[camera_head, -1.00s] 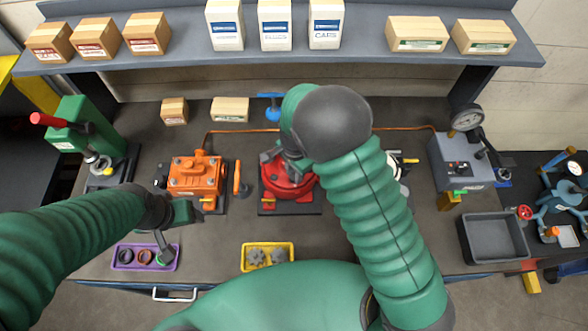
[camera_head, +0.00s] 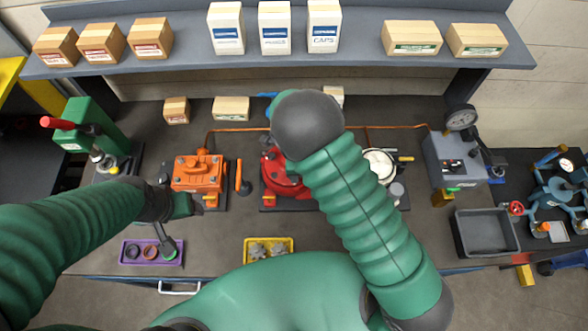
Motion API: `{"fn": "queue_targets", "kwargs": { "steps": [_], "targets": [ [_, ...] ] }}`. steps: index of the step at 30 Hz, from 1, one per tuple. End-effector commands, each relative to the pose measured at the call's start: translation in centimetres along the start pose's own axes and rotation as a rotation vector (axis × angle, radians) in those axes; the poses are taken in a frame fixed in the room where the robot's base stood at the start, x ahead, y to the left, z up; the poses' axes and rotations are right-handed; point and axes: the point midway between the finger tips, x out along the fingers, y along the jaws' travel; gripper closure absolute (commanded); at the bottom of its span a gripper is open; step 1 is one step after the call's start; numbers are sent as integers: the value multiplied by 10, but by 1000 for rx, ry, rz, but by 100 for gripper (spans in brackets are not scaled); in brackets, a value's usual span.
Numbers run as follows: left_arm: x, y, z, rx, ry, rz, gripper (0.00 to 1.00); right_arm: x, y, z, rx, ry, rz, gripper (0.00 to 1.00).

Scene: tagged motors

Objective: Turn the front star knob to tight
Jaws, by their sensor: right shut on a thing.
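A red motor (camera_head: 283,186) stands on a dark plate in the middle of the bench. My right arm comes in from the right, and its dark wrist covers the back right of this motor. Only a little of my right gripper (camera_head: 268,150) shows, at the motor's back left. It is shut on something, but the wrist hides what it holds. I cannot make out the front star knob or its setting.
A purple tray (camera_head: 128,262) with rings and a yellow tray (camera_head: 248,257) with grey toothed pieces lie along the front edge. A white round motor (camera_head: 380,162), a gauge stand (camera_head: 452,150) and an empty grey bin (camera_head: 470,245) are to the right.

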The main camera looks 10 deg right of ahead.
Motion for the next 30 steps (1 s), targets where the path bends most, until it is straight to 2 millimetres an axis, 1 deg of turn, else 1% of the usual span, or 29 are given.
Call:
{"fn": "queue_targets", "kwargs": {
  "steps": [1,16,17,21,30],
  "targets": [
    [-2,0,0,0,0,0,31,-5,-6,1,12,-4,-17,100],
    [-2,0,0,0,0,0,31,-4,-6,1,28,-4,-16,100],
    [-2,0,0,0,0,0,31,-4,-6,1,28,-4,-16,72],
    [-2,0,0,0,0,0,31,-3,-5,1,27,-3,-13,53],
    [-2,0,0,0,0,0,31,-1,-4,0,26,-1,-7,53]
  ]
}}
